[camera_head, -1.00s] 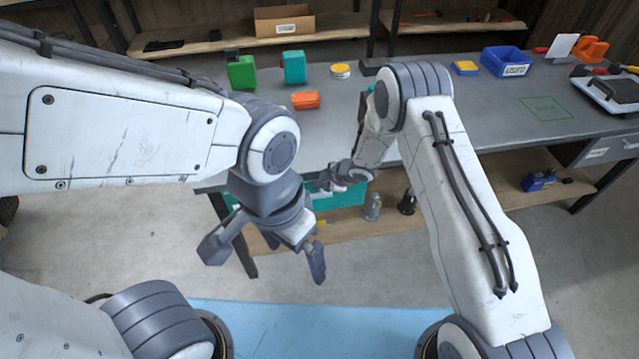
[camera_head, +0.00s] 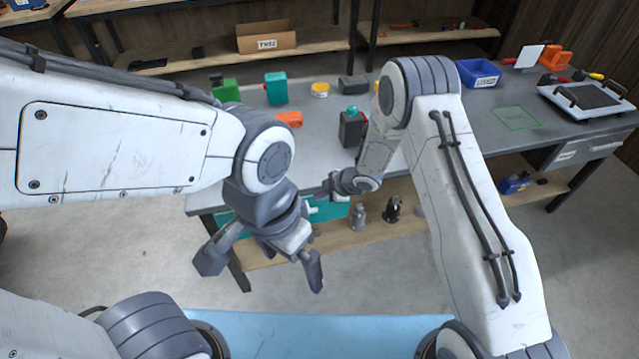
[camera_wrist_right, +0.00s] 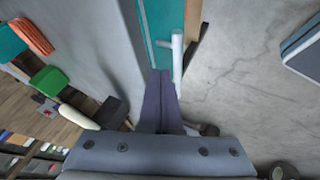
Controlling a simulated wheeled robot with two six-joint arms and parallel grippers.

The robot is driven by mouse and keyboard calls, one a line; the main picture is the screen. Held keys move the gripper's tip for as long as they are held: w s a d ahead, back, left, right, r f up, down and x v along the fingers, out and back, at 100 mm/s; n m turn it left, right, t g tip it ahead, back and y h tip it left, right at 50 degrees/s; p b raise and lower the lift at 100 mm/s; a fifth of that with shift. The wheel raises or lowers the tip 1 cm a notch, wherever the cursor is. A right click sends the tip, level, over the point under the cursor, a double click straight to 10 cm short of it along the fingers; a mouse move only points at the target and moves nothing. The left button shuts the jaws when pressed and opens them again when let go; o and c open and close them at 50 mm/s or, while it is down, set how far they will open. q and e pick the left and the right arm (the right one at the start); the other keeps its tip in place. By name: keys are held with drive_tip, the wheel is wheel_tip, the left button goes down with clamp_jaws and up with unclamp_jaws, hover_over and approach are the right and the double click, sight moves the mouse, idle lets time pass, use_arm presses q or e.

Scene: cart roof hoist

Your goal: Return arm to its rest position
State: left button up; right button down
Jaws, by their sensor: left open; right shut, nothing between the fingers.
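My left gripper (camera_head: 262,268) hangs open and empty in front of the bench, above the floor, fingers pointing down. My right gripper (camera_head: 335,188) is at the bench's front edge, partly hidden by its own wrist. In the right wrist view its two dark fingers (camera_wrist_right: 160,92) are shut together with nothing between them. Their tips are close to a teal surface (camera_wrist_right: 160,20) with a pale handle (camera_wrist_right: 177,55); I cannot tell whether they touch. In the head view a teal panel (camera_head: 335,210) shows below the bench edge, partly covered by my arms.
Bottles (camera_head: 358,217) stand on the lower shelf (camera_head: 385,228). Floor at left is clear.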

drive_tip(key=shift+s+d+r, duration=0.1)
drive_tip(key=shift+s, duration=0.05)
drive_tip(key=shift+r, duration=0.15)
drive_tip(key=s+d+r+m+h, duration=0.1)
drive_tip(key=s+r+m+h, duration=0.2)
drive_tip(key=r, duration=0.6)
drive_tip(key=s+d+r+m+h, duration=0.1)
drive_tip(key=s+r+m, duration=0.3)
drive_tip(key=r, duration=0.5)
drive_tip(key=s+d+r+m+g, duration=0.1)
drive_tip(key=s+r+m, duration=0.1)
drive_tip(key=s, duration=0.7)
drive_tip(key=s+d+r+m+g, duration=0.1)
drive_tip(key=s+r, duration=0.3)
drive_tip(key=s, duration=0.4)
drive_tip(key=s+d+r+m+g+h, duration=0.1)
drive_tip(key=s+r+m+g, duration=0.1)
drive_tip(key=s, duration=0.7)
drive_tip(key=shift+s+d+r+m, duration=0.3)
drive_tip(key=shift+d+r+m, duration=0.05)
drive_tip(key=shift+r+m, duration=0.1)
